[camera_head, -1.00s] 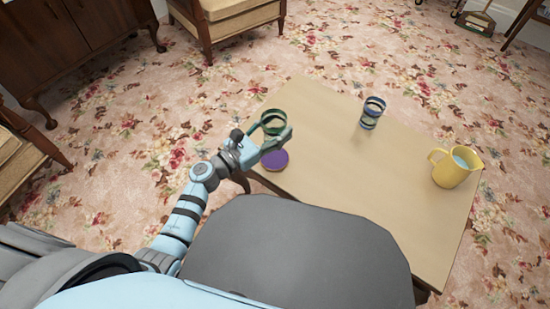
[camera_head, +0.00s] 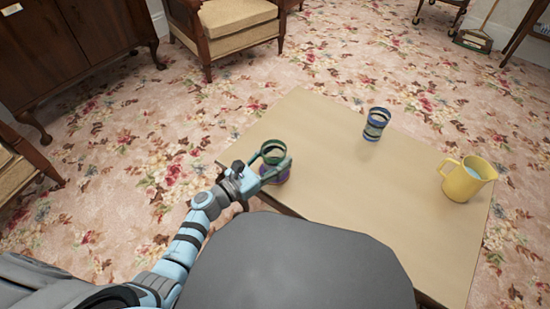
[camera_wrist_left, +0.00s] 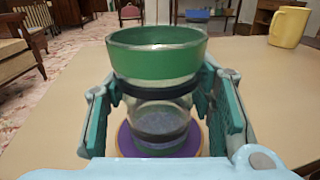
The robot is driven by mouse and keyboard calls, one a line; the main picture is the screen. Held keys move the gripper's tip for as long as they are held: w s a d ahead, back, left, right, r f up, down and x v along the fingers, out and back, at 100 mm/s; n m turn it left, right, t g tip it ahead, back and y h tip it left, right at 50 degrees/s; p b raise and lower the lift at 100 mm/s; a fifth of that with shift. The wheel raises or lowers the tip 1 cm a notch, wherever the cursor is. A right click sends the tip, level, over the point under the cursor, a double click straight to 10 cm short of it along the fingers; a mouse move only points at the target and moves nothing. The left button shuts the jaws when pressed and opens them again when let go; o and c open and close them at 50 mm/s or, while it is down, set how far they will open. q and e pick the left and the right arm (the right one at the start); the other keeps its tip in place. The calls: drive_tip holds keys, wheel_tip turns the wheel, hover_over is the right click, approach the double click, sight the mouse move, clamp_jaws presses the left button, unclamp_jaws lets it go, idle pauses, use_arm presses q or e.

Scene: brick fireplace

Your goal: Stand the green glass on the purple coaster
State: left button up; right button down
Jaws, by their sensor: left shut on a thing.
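The green glass (camera_head: 273,146) is upright in my left gripper (camera_head: 273,164), at the near left side of the table. In the wrist view the glass (camera_wrist_left: 158,62) has a green band at its rim and a clear lower part, with a gripper finger on each side. The purple coaster (camera_head: 279,178) lies under it, partly hidden by the gripper. In the wrist view the coaster (camera_wrist_left: 127,143) shows around the glass's foot. I cannot tell whether the foot touches it. My right gripper is not in view.
The tan table (camera_head: 330,190) also bears a blue striped glass (camera_head: 376,124) at its far side and a yellow jug (camera_head: 464,182) at the right. The middle of the table is clear. An armchair (camera_head: 235,30) and a dark cabinet (camera_head: 70,50) stand beyond on the floral carpet.

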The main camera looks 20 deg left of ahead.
use_arm(q)
drive_tip(key=o, duration=1.3)
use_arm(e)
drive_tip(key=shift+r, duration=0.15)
